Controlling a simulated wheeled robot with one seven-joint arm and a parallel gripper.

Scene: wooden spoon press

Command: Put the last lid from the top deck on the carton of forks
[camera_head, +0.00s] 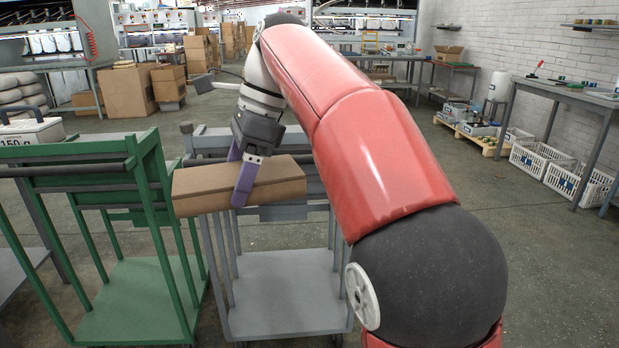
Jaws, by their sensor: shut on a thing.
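My gripper (246,184) has its purple fingers shut on a brown cardboard lid (283,184). The lid is a long, shallow piece, held roughly level at the height of the grey cart's top deck. One finger shows across its near side; the far finger is partly hidden. The grey cart (285,290) stands behind and below the lid, its top deck mostly hidden by the lid and my arm. I cannot tell whether the lid touches the deck. I cannot pick out the carton of forks in this view.
A green cart (140,300) stands close on the left of the grey cart. Cardboard boxes (128,92) are stacked at the back left. White crates (560,170) and a workbench (565,92) are on the right. The floor between is clear. My red arm covers the centre.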

